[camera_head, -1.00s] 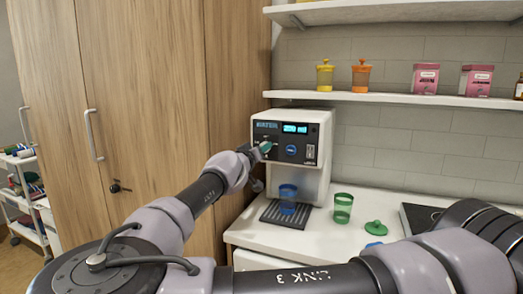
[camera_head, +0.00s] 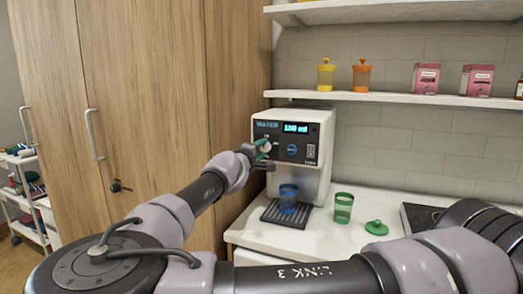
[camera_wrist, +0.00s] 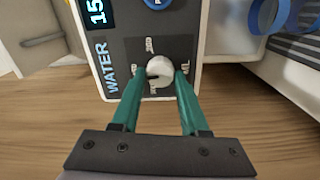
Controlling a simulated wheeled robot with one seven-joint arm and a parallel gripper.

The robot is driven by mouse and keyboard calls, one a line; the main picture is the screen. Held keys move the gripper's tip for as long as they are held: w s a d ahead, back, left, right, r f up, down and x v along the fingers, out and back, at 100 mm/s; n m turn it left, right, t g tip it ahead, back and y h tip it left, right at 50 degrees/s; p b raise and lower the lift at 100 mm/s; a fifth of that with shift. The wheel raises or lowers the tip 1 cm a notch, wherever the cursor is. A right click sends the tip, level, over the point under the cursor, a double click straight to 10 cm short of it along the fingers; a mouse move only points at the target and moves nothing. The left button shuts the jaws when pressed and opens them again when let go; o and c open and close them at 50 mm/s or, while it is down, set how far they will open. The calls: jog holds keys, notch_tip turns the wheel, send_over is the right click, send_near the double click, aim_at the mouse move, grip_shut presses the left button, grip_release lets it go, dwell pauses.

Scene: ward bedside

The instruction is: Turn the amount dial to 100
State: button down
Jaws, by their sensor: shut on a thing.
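The white water dispenser (camera_head: 318,180) stands on the counter with a dark front panel. Its lit display (camera_head: 296,128) appears to read 150 ml, and a "15" shows in the wrist view (camera_wrist: 95,12). The round white amount dial (camera_wrist: 159,71) sits on the panel beside the WATER label, with small markings around it that are too blurred to read. My gripper (camera_wrist: 160,76) is shut on the dial, one green fingertip on each side. In the head view my gripper (camera_head: 264,151) partly hides the dial.
A blue cup (camera_head: 288,196) stands on the drip tray (camera_head: 272,215) below the spout. A green cup (camera_head: 343,208) and a green lid (camera_head: 376,227) are on the counter to the right. A blue button (camera_head: 291,149) is near the dial. A wooden cabinet (camera_head: 160,100) stands at left.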

jog(key=n, duration=0.6)
jog(key=shift+f, duration=0.1)
jog(key=n, duration=0.6)
jog(key=shift+f+n, duration=0.1)
jog(key=shift+n, duration=0.2)
dwell(0.3)
jog(key=shift+c, duration=2.1)
grip_release()
jog(key=v, duration=1.1)
jog(key=shift+d, duration=0.1)
